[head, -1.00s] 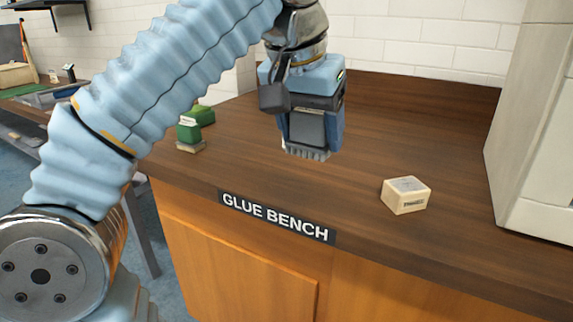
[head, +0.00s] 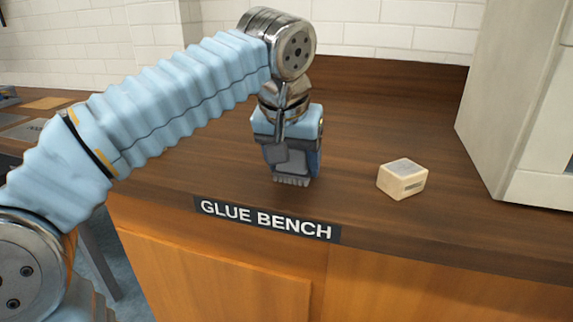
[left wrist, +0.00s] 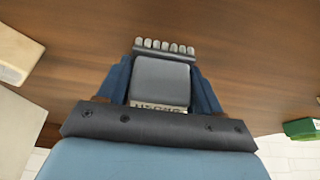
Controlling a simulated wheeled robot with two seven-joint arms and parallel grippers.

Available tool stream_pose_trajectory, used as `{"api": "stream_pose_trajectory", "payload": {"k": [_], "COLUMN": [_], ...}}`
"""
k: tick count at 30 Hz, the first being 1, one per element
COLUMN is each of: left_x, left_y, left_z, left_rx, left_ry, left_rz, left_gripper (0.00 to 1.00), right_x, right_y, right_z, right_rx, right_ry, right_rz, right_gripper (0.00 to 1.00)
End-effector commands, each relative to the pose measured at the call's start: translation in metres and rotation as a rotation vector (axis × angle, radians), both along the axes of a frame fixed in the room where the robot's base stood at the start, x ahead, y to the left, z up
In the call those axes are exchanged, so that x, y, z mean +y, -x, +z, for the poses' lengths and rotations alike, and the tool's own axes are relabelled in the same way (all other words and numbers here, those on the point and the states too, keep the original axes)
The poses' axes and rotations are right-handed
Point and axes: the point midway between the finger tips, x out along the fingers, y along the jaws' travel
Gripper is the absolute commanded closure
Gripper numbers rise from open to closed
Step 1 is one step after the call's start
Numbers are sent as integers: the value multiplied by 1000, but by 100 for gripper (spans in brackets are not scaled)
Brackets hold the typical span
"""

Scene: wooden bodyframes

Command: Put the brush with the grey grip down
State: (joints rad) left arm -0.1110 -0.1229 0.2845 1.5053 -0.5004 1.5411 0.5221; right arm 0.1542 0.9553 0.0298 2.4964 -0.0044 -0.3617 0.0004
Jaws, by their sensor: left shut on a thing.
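My left gripper (head: 291,160) is shut on the brush with the grey grip (head: 291,181), over the front part of the glue bench (head: 350,140). In the left wrist view, the brush's grey grip (left wrist: 160,82) sits between the two blue fingers, with a lettered strip at its near end. A row of pale bristle tufts sticks out at its far end. In the head view the bristles point down, close to the bench top. I cannot tell whether they touch it. My right gripper is not in view.
A pale wooden block with a grey top (head: 403,180) stands on the bench, right of the gripper. A large pale cabinet (head: 510,110) stands at the right. A green object (left wrist: 302,128) shows at the right edge of the left wrist view. Bench top around the brush is clear.

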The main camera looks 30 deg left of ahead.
Motion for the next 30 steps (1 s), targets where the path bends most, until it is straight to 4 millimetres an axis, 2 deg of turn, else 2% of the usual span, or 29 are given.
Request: {"api": "stream_pose_trajectory", "payload": {"k": [10,11,15,24,26,30], "left_x": [0,0,0,0,0,-2], "left_y": [1,1,1,1,2,10], "left_z": [-3,-1,-1,2,6,29], "left_rx": [-1,-1,-1,-1,-1,-5], "left_ry": [0,0,0,0,0,2], "left_rz": [1,1,1,1,1,0], "left_gripper": [63,30,9,9,9,9], "right_x": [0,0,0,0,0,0], "right_y": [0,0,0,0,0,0], "right_z": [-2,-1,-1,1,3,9], "right_rx": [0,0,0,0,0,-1], "right_ry": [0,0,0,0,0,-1], "right_rz": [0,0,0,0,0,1], "right_gripper": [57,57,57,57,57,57]}}
